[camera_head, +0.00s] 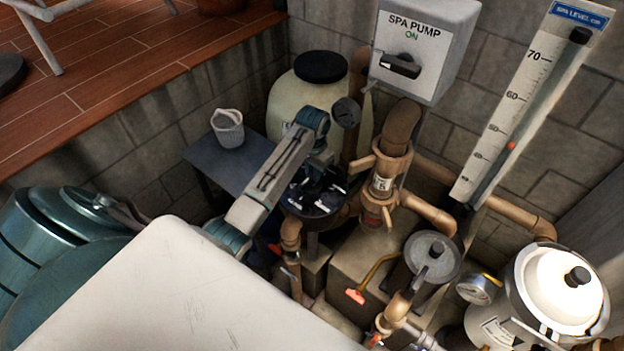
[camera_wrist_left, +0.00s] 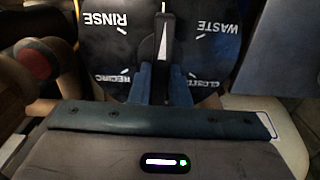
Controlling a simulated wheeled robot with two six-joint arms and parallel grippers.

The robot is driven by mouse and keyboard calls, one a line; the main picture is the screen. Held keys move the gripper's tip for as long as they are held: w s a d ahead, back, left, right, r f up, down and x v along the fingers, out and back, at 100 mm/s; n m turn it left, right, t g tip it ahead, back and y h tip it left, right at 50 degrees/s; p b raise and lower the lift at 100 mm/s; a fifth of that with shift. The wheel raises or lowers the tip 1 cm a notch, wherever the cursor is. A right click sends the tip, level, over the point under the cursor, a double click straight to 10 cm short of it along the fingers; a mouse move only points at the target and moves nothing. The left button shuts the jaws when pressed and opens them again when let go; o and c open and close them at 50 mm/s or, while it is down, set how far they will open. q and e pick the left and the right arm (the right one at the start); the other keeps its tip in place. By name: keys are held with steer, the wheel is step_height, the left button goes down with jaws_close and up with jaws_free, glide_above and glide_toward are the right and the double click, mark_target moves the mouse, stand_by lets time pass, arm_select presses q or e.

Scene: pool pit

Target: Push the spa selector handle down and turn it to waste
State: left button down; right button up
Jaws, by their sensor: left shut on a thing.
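The spa selector valve has a round black dial with white labels; it shows in the head view (camera_head: 312,207) and close up in the left wrist view (camera_wrist_left: 105,48). The wrist view shows RINSE, WASTE, RECIRC and CLOSED, upside down. The dark handle (camera_wrist_left: 163,45) with a white pointer mark stands upright in that picture, between RINSE on the left and WASTE on the right. My left gripper (camera_wrist_left: 160,82) is shut on the handle, one blue finger on each side. In the head view my left arm covers part of the dial. My right gripper is not in view.
The spa pump switch box (camera_head: 425,50) reads ON, above right of the valve. Brown pipes (camera_head: 430,212) and a grey-lidded strainer pot (camera_head: 432,258) stand close right. A white bucket (camera_head: 228,128) sits on a dark table (camera_head: 195,152) left. The tall level gauge (camera_head: 510,100) leans at right.

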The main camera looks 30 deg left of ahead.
arm_select(q)
steer(key=shift+s+r+m+p, duration=0.1)
steer(key=shift+m+p, duration=0.25)
steer(key=shift+m, duration=0.65)
steer(key=m, duration=0.2)
steer(key=shift+f+m, duration=0.2)
steer(key=shift+m, duration=0.1)
steer(key=m, duration=0.3)
steer(key=shift+m, duration=0.4)
steer(key=m, duration=0.3)
steer(key=c, duration=1.2)
jaws_free()
steer(key=shift+c, duration=0.2)
